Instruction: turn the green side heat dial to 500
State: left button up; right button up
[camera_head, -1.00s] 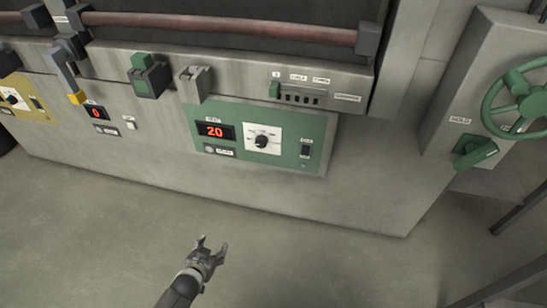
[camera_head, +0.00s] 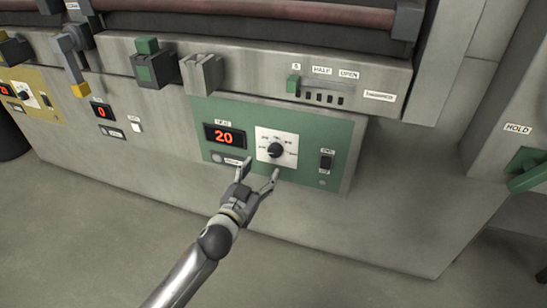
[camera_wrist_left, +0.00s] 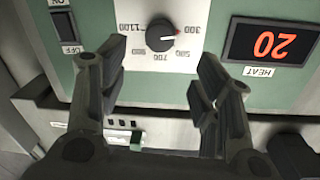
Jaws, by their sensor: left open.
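The green panel (camera_head: 345,150) on the front of the grey machine carries a black round heat dial (camera_head: 275,150) on a white scale plate. Left of the dial, a red display (camera_head: 224,136) reads 20. My right gripper is in neither view.
A switch (camera_head: 326,162) sits right of the dial. Above the panel are a grey lever block (camera_head: 202,73), a green-and-black block (camera_head: 148,65) and a slider marked HALF and OPEN (camera_head: 293,85). A yellow panel (camera_head: 42,102) is far left. The floor in front is clear.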

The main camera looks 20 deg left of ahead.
aim_at(274, 152)
pick_arm(q)
jog(key=w, duration=0.5)
jog(key=w+d+b, duration=0.1)
jog(key=w, duration=0.2)
jog(key=shift+w+f, duration=0.1)
jog(key=shift+w, duration=0.15)
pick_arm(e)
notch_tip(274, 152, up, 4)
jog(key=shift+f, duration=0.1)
pick_arm(q)
jog(key=shift+c, duration=0.4)
jog(key=c, duration=0.9)
